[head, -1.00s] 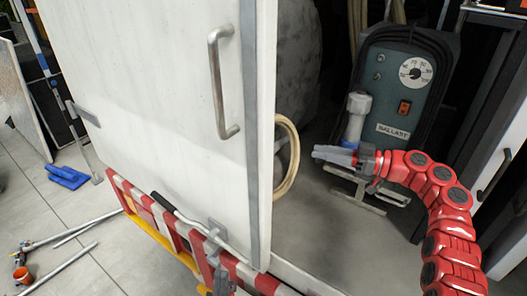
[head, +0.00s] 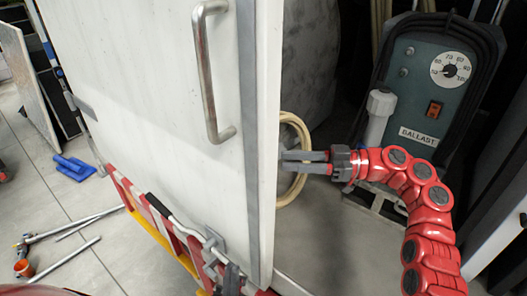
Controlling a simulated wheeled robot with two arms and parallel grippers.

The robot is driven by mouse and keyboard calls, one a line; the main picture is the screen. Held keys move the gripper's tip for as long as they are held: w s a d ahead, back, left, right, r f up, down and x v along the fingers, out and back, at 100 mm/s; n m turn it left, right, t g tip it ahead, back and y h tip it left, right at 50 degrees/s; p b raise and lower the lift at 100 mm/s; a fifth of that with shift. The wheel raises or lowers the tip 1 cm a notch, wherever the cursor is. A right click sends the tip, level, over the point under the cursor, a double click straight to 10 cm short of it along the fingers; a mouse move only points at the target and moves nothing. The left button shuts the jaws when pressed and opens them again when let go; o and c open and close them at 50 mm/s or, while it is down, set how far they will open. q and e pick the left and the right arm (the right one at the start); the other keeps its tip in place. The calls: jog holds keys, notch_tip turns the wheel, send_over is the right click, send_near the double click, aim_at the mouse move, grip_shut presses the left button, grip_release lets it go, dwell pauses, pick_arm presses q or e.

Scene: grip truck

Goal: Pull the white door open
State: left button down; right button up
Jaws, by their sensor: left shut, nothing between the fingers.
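The white door (head: 150,95) fills the left and middle of the head view. Its grey metal handle (head: 203,75) stands upright near the right edge. The interior shows to the right of that edge. My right gripper (head: 283,161) comes in from the right. Its two fingers are apart and nothing shows between them. The fingertips point left and appear at the door's edge, below and right of the handle; I cannot tell whether they touch it. My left gripper (head: 231,277) seems to be the small grey part low at the door's bottom, shut and partly cut off.
A red-and-white barrier (head: 158,222) runs below the door, beside a metal latch bar (head: 176,219). Behind the gripper are a beige hose coil (head: 301,132) and a ballast unit (head: 425,100). Blue pieces (head: 72,167) and metal poles (head: 70,222) lie on the tiled floor.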

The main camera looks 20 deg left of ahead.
jog(key=p+x, duration=0.2)
jog(key=x, duration=0.5)
grip_shut()
dwell(1.3)
